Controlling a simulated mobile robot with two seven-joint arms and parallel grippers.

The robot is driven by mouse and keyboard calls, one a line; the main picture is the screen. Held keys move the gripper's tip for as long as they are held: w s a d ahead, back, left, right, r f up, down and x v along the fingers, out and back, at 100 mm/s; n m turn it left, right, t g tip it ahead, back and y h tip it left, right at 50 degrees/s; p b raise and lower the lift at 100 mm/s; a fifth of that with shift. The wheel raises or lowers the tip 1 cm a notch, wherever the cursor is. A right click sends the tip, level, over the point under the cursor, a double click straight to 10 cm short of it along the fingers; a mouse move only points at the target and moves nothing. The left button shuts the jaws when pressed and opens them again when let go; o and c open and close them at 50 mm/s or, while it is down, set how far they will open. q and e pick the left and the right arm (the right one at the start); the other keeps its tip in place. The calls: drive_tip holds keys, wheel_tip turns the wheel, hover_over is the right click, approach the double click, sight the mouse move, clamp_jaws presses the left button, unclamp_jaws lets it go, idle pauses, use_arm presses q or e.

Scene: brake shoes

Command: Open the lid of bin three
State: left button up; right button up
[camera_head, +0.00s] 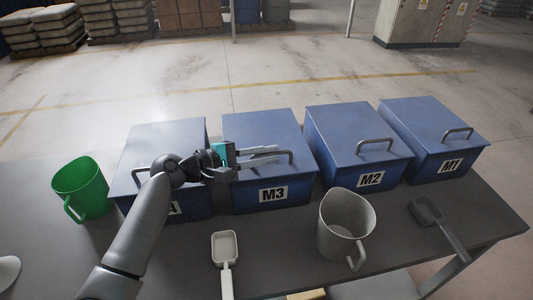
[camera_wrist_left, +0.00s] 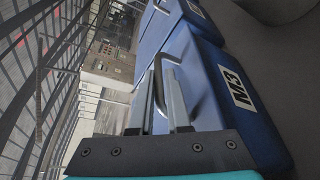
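Bin three is the blue box labelled M3 (camera_head: 262,126), second from the left on the table; its lid is closed. It also shows in the left wrist view, with its M3 label (camera_wrist_left: 235,87). A grey bar handle (camera_head: 290,156) stands at the lid's front edge. My left gripper (camera_head: 274,153) is over the lid's front, its two fingers apart and pointing right to the handle. In the left wrist view the handle (camera_wrist_left: 158,84) shows between the open fingers (camera_wrist_left: 155,88); contact cannot be told. My right gripper is not in view.
Closed blue bins M2 (camera_head: 345,122) and M1 (camera_head: 425,118) stand to the right. Another blue bin (camera_head: 165,134) stands left, partly behind my arm. A green jug (camera_head: 82,187), white scoop (camera_head: 226,248), grey jug (camera_head: 342,225) and dark scoop (camera_head: 428,212) lie around the front.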

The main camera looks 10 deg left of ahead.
use_arm(q)
clamp_jaws()
idle(0.4)
drive_tip(key=shift+r, duration=0.15)
idle(0.5)
drive_tip(key=shift+w+r+p, duration=0.1)
drive_tip(key=shift+r+p, duration=0.3)
drive_tip(key=shift+p, duration=0.3)
drive_tip(key=w+a+r+n+g+p, duration=0.2)
drive_tip(key=w+r+n+p, duration=0.2)
drive_tip(key=r+p, duration=0.8)
drive_tip(key=shift+w+r+g+p, duration=0.15)
drive_tip(key=shift+w+g+p, duration=0.15)
drive_tip(key=shift+w+p, duration=0.6)
drive_tip(key=shift+w+a, duration=0.1)
drive_tip(key=shift+w, duration=0.15)
